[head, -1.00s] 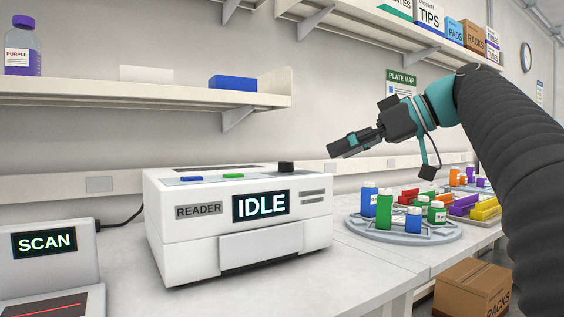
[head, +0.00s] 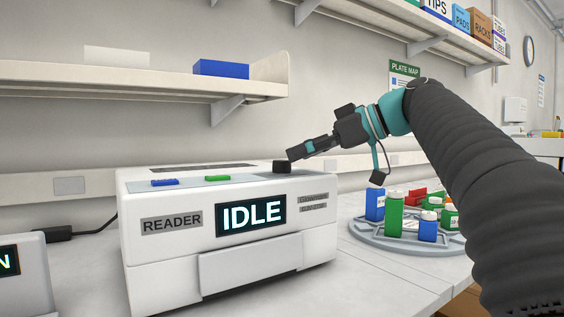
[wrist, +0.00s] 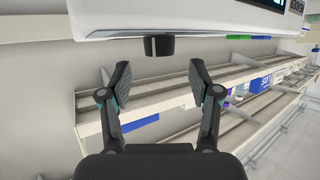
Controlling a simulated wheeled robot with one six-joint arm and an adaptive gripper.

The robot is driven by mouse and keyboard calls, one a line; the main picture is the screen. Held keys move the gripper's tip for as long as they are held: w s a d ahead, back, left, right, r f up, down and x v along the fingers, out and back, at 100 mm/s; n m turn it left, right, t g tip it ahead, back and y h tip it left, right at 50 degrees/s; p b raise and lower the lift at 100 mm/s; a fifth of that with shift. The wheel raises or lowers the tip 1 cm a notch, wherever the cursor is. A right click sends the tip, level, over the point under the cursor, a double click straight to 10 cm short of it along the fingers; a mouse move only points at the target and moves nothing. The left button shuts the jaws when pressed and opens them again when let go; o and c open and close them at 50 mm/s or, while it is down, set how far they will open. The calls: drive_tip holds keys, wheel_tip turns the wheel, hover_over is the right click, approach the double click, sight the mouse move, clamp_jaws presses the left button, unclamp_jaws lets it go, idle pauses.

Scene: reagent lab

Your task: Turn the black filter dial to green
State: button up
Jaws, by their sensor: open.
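The black filter dial (head: 281,167) sits on the top right of the white reader (head: 160,235), whose screen (head: 251,216) reads IDLE. My gripper (head: 293,155) is just above and to the right of the dial in the head view, and its tips partly overlap the dial's edge there. In the wrist view the dial (wrist: 158,46) lies ahead, between the lines of the two spread fingers, just beyond the fingertips. My gripper (wrist: 160,72) is open and empty. The dial's pointer and any color marks around it cannot be made out.
A blue button (head: 165,182) and a green button (head: 217,178) are on the reader's top, left of the dial. A round grey tray (head: 380,235) with several colored bottles stands to the right. A shelf (head: 100,88) runs above and behind.

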sight(281, 161)
drive_tip(key=shift+x, duration=2.8)
drive_tip(key=shift+f, duration=0.1)
drive_tip(key=c, duration=1.2)
